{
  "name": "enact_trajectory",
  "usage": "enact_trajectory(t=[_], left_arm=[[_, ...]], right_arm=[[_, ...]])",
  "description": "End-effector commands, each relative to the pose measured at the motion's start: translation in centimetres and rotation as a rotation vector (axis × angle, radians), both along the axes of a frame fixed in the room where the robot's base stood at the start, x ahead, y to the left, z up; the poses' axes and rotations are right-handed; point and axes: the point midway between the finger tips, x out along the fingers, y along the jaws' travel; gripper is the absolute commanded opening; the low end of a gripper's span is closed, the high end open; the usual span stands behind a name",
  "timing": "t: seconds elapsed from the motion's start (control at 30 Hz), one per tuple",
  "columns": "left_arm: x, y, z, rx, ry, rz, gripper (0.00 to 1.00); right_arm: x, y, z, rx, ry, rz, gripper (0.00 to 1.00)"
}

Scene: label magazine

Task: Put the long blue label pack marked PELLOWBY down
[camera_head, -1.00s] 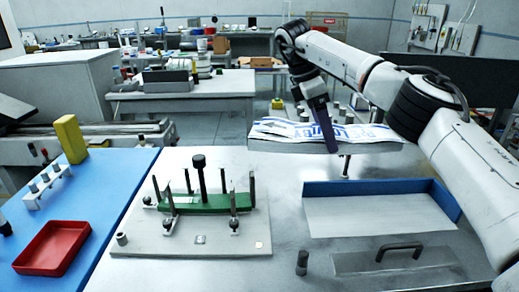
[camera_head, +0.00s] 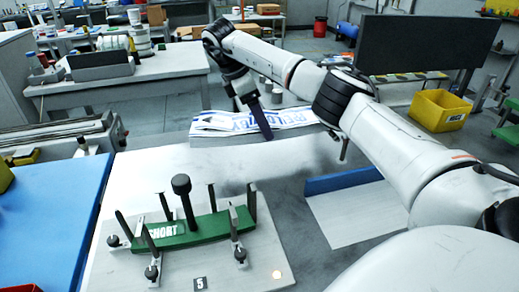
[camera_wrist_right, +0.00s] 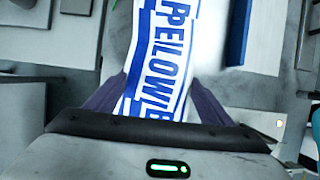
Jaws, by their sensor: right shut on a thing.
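The long PELLOWBY label pack (camera_head: 215,123) is white with blue stripes and blue lettering. It lies lengthwise across the picture near the far edge of the worktable in the head view. My right gripper (camera_head: 263,122) reaches it from above, with its dark purple fingers around the pack's middle. In the right wrist view the pack (camera_wrist_right: 160,50) runs between both fingers, which are shut on it. Part of its lettering is hidden by the gripper body. I cannot tell whether the pack touches a surface beneath it. My left gripper is not in view.
A fixture plate (camera_head: 120,265) with upright posts and a green strip (camera_head: 190,232) marked SHORT stands at front left. A blue-walled tray (camera_head: 345,180) lies at right, partly behind my arm. The blue mat (camera_head: 50,215) is at left. Bare table lies between pack and fixture.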

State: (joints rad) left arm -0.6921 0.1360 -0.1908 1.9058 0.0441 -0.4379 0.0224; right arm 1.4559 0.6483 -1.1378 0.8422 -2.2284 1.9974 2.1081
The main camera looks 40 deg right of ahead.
Motion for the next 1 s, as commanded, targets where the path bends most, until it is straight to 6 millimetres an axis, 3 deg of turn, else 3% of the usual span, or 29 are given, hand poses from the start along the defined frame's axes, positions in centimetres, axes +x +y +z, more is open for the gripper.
enact_trajectory(t=[0.2, 0.47, 0.7, 0.9, 0.93, 1.0], left_arm=[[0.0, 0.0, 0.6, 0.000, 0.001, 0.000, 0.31], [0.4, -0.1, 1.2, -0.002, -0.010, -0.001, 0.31], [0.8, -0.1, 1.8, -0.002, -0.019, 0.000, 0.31], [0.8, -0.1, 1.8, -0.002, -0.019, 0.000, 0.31], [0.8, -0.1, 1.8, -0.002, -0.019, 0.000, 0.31], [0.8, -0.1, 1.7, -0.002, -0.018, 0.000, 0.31]], right_arm=[[-0.1, -0.1, -3.9, -0.001, 0.002, 0.000, 0.33], [0.0, 0.0, -5.7, -0.002, -0.001, -0.001, 0.33], [0.0, -0.1, -8.7, -0.001, 0.000, -0.001, 0.33], [0.1, 0.0, -8.9, 0.000, -0.004, 0.000, 0.33], [0.0, 0.0, -9.1, 0.001, -0.002, 0.000, 0.80], [0.0, 0.0, -9.0, 0.002, -0.001, 0.001, 0.92]])
